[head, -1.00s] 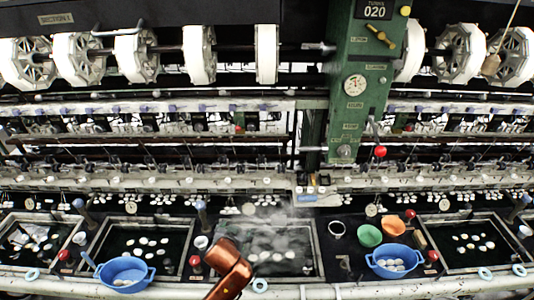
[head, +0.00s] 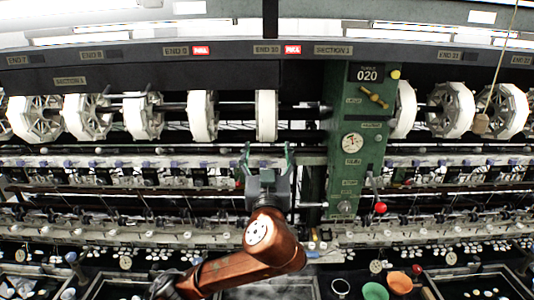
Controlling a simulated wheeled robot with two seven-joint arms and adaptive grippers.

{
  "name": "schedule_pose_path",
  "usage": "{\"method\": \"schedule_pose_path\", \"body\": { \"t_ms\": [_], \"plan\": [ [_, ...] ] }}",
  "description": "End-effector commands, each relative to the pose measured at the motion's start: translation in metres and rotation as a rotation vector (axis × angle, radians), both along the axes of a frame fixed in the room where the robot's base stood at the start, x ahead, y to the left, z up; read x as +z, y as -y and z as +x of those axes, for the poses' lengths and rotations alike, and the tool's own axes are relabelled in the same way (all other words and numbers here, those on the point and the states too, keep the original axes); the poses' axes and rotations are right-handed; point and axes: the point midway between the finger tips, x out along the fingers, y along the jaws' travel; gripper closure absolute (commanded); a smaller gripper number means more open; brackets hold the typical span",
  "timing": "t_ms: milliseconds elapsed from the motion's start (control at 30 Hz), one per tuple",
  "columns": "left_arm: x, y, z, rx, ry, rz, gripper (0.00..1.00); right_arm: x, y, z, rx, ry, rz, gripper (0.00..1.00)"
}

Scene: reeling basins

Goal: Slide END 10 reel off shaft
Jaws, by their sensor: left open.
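The END 10 reel (head: 266,116) is a narrow white wheel seen nearly edge-on. It sits on the dark shaft (head: 296,109) just left of the green post, below the END 10 label (head: 267,49). My left gripper (head: 266,153) is open, points up and stands below this reel in the picture, with its fingertips close under the reel's lower edge. I cannot tell whether they touch. My copper-coloured left arm comes up from the bottom. My right gripper is not in view.
A green post (head: 357,140) with a gauge and a red-knobbed lever (head: 380,207) stands right of the reel. The END 9 reel (head: 201,117) is to its left. Green (head: 374,291) and orange (head: 400,282) bowls are by the basins at the lower right.

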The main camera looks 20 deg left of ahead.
Motion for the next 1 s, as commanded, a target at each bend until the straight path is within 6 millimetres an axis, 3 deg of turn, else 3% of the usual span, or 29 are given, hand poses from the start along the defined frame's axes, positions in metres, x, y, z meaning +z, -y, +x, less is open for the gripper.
{"method": "schedule_pose_path", "body": {
  "t_ms": [500,1000],
  "plan": [
    [0.016,-0.016,0.052,0.004,-0.002,0.004,0.33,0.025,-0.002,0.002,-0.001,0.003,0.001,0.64],
    [0.026,-0.029,0.101,0.000,-0.003,0.000,0.33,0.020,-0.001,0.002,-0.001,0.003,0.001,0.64]
  ]
}}
